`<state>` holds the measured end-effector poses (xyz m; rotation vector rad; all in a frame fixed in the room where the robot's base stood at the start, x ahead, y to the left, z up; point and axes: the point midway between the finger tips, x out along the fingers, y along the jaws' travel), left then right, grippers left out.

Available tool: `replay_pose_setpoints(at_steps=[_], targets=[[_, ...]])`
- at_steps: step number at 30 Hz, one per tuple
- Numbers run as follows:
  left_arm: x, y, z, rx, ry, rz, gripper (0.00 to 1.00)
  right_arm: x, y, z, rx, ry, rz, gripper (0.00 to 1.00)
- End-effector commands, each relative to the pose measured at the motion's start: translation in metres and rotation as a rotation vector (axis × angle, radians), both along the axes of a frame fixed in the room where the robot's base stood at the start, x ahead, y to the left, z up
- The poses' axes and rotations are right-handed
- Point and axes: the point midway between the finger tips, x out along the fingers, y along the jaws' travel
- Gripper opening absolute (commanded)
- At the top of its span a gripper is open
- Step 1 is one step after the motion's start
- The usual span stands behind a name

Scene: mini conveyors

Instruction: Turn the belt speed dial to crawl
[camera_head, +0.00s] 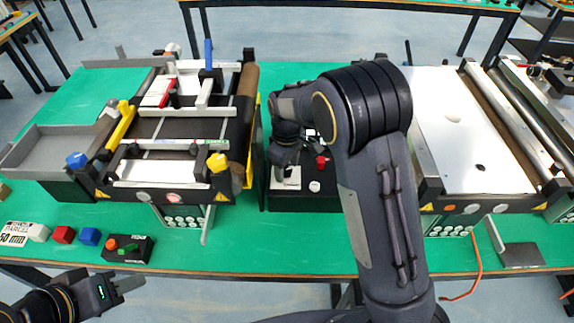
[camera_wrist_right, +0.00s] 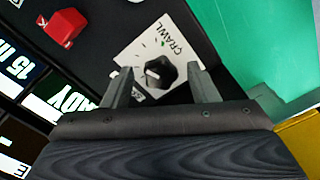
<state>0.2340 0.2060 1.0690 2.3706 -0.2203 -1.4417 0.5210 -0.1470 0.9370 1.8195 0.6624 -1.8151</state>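The belt speed dial (camera_wrist_right: 160,72) is a dark faceted knob on a white plate (camera_wrist_right: 140,48) marked CRAWL in the right wrist view. The plate (camera_head: 290,181) also shows on the black control box (camera_head: 303,203) in the head view. My right gripper (camera_wrist_right: 160,68) is open, with one finger on each side of the dial and a visible gap to the knob on both sides. In the head view my right gripper (camera_head: 284,168) points down over the plate. My left gripper (camera_head: 130,286) is low at the left front, off the table, holding nothing visible.
A red switch (camera_wrist_right: 62,28) and lit displays (camera_wrist_right: 72,100) lie beside the dial plate. A conveyor (camera_head: 168,168) stands left of the box, another (camera_head: 478,150) right. Small blocks and a button box (camera_head: 128,248) sit at the front left. My right arm hides part of the table.

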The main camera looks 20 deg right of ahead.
Motion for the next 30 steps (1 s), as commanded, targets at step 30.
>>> replay_pose_setpoints(at_steps=[30], targets=[[0.0000, 0.0000, 0.0030, 0.000, 0.000, 0.000, 0.36, -0.0008, 0.0008, 0.0008, -0.001, 0.003, -0.298, 0.10]])
